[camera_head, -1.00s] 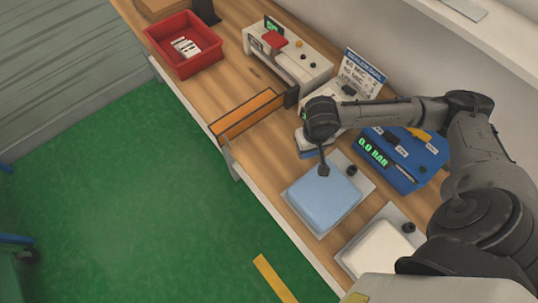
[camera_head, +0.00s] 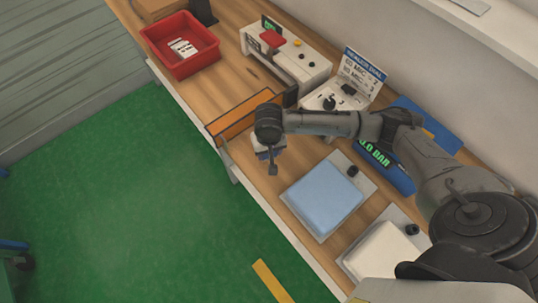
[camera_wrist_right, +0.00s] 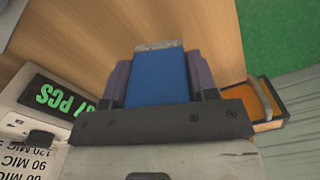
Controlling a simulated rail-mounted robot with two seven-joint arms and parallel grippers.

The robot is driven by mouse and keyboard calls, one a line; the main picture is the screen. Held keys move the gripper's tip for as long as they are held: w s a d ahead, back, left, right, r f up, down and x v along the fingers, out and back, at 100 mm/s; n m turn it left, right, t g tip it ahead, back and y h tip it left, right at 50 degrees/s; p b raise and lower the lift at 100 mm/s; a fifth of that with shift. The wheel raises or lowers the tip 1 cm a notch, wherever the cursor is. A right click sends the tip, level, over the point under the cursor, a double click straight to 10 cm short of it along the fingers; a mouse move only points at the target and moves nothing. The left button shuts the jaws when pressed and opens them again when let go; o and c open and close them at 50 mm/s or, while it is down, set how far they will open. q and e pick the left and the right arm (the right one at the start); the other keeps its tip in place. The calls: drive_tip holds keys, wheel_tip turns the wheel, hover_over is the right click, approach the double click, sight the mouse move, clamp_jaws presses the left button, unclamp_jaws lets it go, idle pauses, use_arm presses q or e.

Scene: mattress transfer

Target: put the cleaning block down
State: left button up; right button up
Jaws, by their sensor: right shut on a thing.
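The cleaning block is a blue block with a pale grey end; in the right wrist view it (camera_wrist_right: 160,78) sits between the two dark fingers of my right gripper (camera_wrist_right: 160,82). In the head view, my right gripper (camera_head: 268,148) is over the bare wooden bench, just right of the orange-sided frame. The block is mostly hidden there below the wrist; whether it touches the bench cannot be told. My right gripper is shut on it. My left gripper is not in view.
An orange-sided frame (camera_head: 243,117) stands close left of the gripper. A blue pad (camera_head: 322,198) and a white pad (camera_head: 383,252) lie on plates to the right. A counter device (camera_head: 290,60), a blue pressure box (camera_head: 385,170) and a red bin (camera_head: 180,62) stand farther back.

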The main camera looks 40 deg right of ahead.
wheel_tip(320, 180, down, 4)
drive_tip(key=shift+r+b, duration=0.15)
drive_tip(key=shift+b, duration=0.35)
drive_tip(key=o, duration=1)
wheel_tip(320, 180, up, 11)
drive_tip(key=p, duration=0.3)
drive_tip(key=shift+r, duration=0.55)
drive_tip(key=shift+r, duration=0.1)
